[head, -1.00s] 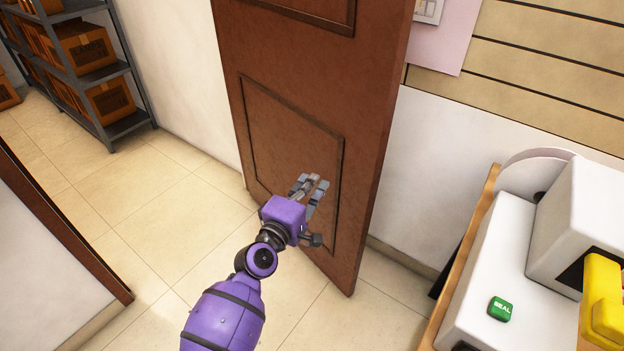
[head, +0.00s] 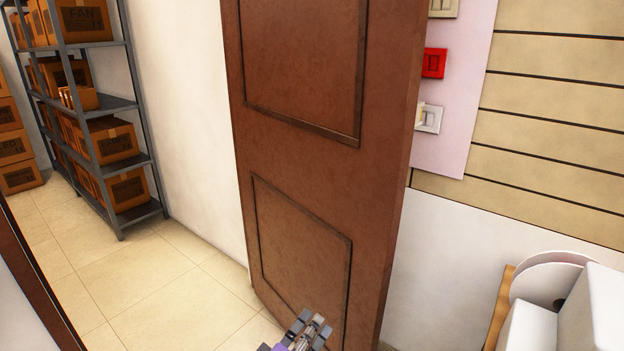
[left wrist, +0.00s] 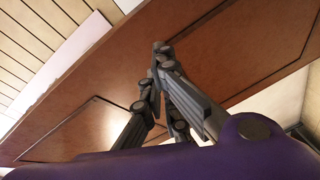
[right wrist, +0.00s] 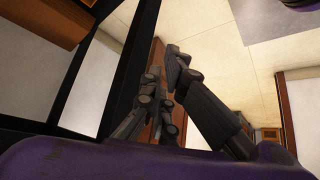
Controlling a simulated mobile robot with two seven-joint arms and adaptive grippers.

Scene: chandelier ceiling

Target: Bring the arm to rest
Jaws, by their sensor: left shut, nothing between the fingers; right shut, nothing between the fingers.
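My left gripper (head: 308,328) shows at the bottom edge of the head view, in front of the lower panel of a brown door (head: 300,190). In the left wrist view its fingers (left wrist: 160,85) are together and empty, with the door (left wrist: 235,50) behind them. I cannot tell how wide the gap to the door is. My right gripper is out of the head view. In the right wrist view its fingers (right wrist: 165,85) are together and hold nothing. Most of both arms is hidden.
The door stands open beside a white wall. A metal shelf (head: 105,105) with cardboard boxes (head: 112,140) is at the left. Switches, one of them a red switch (head: 434,63), are on the right wall. White equipment (head: 530,325) stands at the lower right. Tiled floor (head: 150,280) is clear.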

